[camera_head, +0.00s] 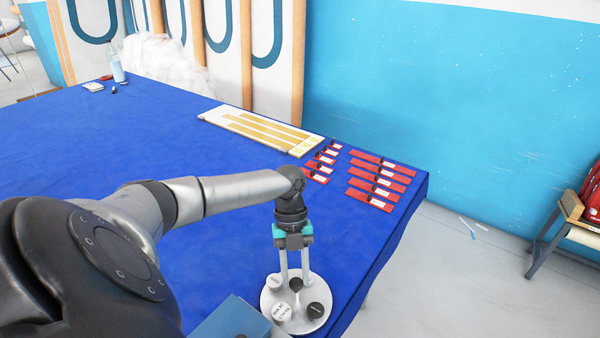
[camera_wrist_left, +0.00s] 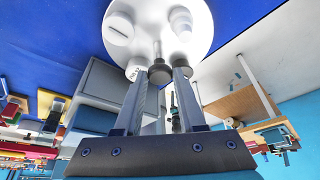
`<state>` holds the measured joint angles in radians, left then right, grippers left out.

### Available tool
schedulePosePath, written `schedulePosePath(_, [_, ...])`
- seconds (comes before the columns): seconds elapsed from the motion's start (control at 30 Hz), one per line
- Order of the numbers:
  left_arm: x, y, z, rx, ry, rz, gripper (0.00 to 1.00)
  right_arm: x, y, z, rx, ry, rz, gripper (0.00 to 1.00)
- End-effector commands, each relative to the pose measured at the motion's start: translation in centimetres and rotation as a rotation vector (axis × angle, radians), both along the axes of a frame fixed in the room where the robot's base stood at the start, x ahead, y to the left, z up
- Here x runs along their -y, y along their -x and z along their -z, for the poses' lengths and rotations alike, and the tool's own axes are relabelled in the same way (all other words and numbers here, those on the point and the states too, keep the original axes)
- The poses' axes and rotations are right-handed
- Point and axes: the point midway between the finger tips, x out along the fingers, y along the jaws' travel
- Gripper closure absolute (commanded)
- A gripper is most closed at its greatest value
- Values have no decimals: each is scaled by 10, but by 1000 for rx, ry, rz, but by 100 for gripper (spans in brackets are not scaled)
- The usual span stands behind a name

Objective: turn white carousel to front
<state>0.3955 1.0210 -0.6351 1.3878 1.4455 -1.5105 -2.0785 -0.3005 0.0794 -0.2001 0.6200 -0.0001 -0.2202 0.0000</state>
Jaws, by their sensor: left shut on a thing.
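The white carousel (camera_head: 300,322) is a round disc near the bottom of the head view, by the right edge of the blue table. White round pieces and dark round pieces stand on it. My left gripper (camera_head: 295,278) points down over it from above, its fingers shut on a dark knob (camera_head: 296,285) near the disc's middle. In the left wrist view the carousel (camera_wrist_left: 150,22) fills the top, and my left gripper's fingers (camera_wrist_left: 163,75) reach to the dark knob. The fingers partly hide the knob. My right gripper is not in view.
The blue table (camera_head: 150,140) is clear to the left. Several red strips (camera_head: 375,185) lie at its right corner, with a pale board with yellow strips (camera_head: 262,131) behind them. A bottle (camera_head: 117,66) stands at the far left. A wooden bench (camera_head: 570,215) is at right.

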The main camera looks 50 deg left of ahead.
Motion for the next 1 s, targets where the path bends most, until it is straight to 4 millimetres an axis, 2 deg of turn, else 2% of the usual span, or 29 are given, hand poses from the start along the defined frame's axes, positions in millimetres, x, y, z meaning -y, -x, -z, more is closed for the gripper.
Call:
schedulePosePath(0.4, [0,0,-1,2,2,2,100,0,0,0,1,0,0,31])
schedulePosePath(0.43, [0,0,-1,2,2,2,58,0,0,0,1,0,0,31])
schedulePosePath(0.5, [0,0,-1,2,1,1,50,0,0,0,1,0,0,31])
schedulePosePath(0.67, [0,0,0,1,1,1,32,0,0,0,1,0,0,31])
schedulePosePath(1.0, [-2,-1,-4,2,0,1,30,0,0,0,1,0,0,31])
